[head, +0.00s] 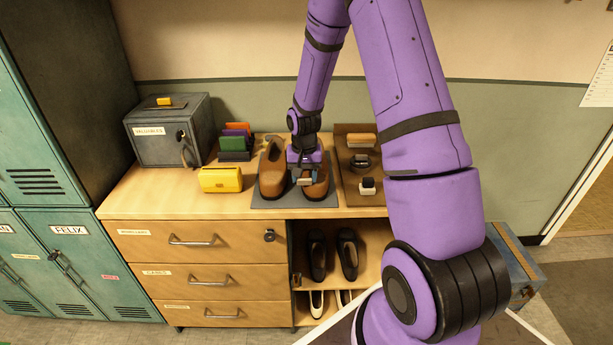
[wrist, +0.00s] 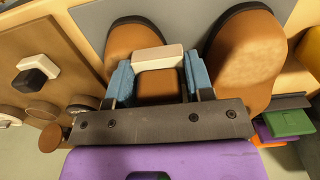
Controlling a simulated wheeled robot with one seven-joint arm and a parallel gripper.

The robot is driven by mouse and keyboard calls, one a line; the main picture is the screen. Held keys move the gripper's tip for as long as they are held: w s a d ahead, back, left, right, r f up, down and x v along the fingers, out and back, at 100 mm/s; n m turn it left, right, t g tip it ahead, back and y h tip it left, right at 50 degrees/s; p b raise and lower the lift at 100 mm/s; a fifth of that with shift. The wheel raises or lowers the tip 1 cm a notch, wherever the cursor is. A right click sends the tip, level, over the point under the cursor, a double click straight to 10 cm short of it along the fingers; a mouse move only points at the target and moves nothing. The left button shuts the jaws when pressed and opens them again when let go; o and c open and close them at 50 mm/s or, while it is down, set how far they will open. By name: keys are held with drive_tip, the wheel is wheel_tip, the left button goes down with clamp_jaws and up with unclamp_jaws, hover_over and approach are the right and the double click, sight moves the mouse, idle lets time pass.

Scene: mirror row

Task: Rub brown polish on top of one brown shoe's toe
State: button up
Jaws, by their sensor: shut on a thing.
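Two brown shoes stand on a grey mat (head: 290,201) on the cabinet top, the left shoe (head: 271,178) and the right shoe (head: 318,189). My gripper (head: 303,181) is over the right shoe's toe. In the wrist view, my gripper (wrist: 159,80) has its blue fingers shut on a small block-like applicator (wrist: 160,58), part cream and part brown. That same shoe (wrist: 137,37) lies behind the applicator there, and the other shoe (wrist: 250,60) is to the right. My gripper hides part of the toe. I cannot tell whether the applicator touches the leather.
A brown tray (head: 349,190) on the right holds a brush (head: 361,140), a round tin (head: 361,162) and a black-and-white applicator (head: 367,186). On the left are a yellow box (head: 221,180), a coloured rack (head: 235,147) and a grey metal box (head: 168,131). Dark shoes (head: 347,254) are on the shelf below.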

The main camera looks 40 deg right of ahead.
drive_tip(key=shift+w+a+r, duration=0.15)
drive_tip(key=shift+r, duration=0.6)
drive_tip(key=shift+w+a+r, duration=0.1)
drive_tip(key=shift+a+r, duration=0.05)
drive_tip(key=shift+r, duration=3.05)
